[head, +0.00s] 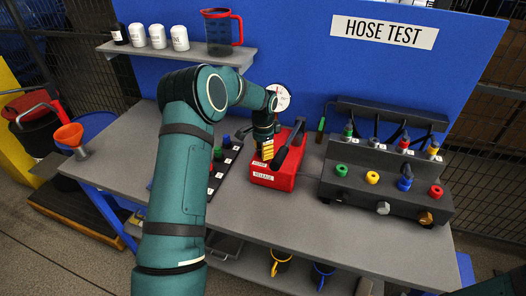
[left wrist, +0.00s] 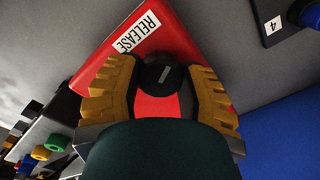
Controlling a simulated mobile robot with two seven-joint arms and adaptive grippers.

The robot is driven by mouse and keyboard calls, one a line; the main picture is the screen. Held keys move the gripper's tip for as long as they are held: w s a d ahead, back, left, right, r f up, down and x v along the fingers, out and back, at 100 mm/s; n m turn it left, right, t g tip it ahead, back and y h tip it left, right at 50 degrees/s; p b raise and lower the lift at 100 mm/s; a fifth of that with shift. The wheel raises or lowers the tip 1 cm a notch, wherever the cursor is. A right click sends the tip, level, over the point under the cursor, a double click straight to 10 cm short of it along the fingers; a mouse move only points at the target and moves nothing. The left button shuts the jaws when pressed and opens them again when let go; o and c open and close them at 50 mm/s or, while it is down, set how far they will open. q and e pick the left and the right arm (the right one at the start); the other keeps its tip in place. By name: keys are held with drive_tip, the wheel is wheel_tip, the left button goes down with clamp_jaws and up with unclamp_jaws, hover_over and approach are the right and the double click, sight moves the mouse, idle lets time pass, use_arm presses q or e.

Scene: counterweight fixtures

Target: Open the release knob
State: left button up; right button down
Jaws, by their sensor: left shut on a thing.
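The release knob (left wrist: 160,74) is a dark round knob with a light mark on top, seen in the left wrist view. It sits on a red box (head: 279,180) with a white RELEASE label, which stands on the grey bench. My left gripper (head: 267,149) reaches down over the box. In the left wrist view its yellow fingers (left wrist: 163,90) stand on both sides of the knob and are shut on it. In the head view the gripper and arm hide the knob. My right gripper is not in view.
A black fixture with coloured hose fittings (head: 385,185) stands right of the red box. A dark numbered strip (head: 222,165) lies to its left. A round gauge (head: 280,97) is behind.

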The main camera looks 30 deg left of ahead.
use_arm(q)
drive_tip(key=n, duration=0.5)
drive_tip(key=shift+w+d+n, duration=0.1)
drive_tip(key=shift+n, duration=0.2)
drive_tip(key=n, duration=0.6)
drive_tip(key=shift+r, duration=0.1)
drive_tip(key=shift+n, duration=0.3)
drive_tip(key=o, duration=1.2)
wheel_tip(320, 180, up, 12)
drive_tip(key=shift+f, duration=0.1)
